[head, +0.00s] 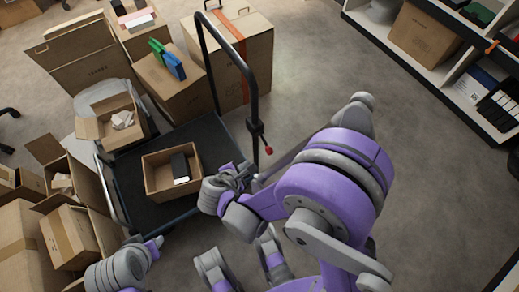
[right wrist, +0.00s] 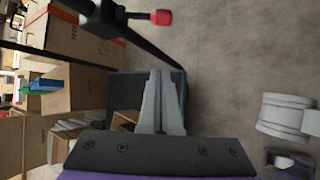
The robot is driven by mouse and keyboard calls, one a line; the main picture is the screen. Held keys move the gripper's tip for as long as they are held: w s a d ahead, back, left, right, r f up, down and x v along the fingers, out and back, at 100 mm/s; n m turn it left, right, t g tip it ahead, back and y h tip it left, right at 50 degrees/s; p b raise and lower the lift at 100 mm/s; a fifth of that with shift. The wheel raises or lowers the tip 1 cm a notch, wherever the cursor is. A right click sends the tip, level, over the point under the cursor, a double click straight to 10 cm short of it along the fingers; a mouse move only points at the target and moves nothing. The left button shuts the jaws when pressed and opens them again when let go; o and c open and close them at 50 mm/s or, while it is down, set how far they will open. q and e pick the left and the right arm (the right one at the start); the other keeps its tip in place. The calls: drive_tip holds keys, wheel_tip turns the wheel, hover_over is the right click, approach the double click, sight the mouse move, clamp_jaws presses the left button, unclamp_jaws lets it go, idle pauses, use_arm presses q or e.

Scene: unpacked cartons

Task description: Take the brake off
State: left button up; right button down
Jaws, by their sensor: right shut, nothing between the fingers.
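A dark hand cart has an upright black handle frame. On the frame's right post sits a brake lever with a red knob (head: 268,150). The red knob (right wrist: 161,17) also shows at the top of the right wrist view, beyond the fingertips. My right gripper (head: 246,170) is just below and left of the knob in the head view. Its fingers (right wrist: 161,90) are pressed together, empty, and apart from the lever. My left gripper (head: 155,243) is low at the left beside the cart's front edge, and its fingers are too small to read.
The cart's deck (head: 135,180) carries an open carton (head: 172,170) with a dark item inside. Cartons crowd the left, and a tall carton (head: 243,55) stands behind the handle. A shelf unit (head: 440,75) stands at the right. The floor between is clear.

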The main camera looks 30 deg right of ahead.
sight(266, 143)
drive_tip(key=shift+w+f, duration=0.1)
drive_tip(key=shift+a, duration=0.1)
drive_tip(key=b+x, duration=0.3)
drive_tip(key=x, duration=0.7)
drive_tip(key=shift+s+d+r, duration=0.35)
drive_tip(key=shift+d+r, duration=0.3)
drive_tip(key=shift+r, duration=0.05)
drive_tip(key=shift+s+d+r, duration=0.35)
drive_tip(key=shift+d+r, duration=0.25)
drive_tip(key=shift+r, duration=0.15)
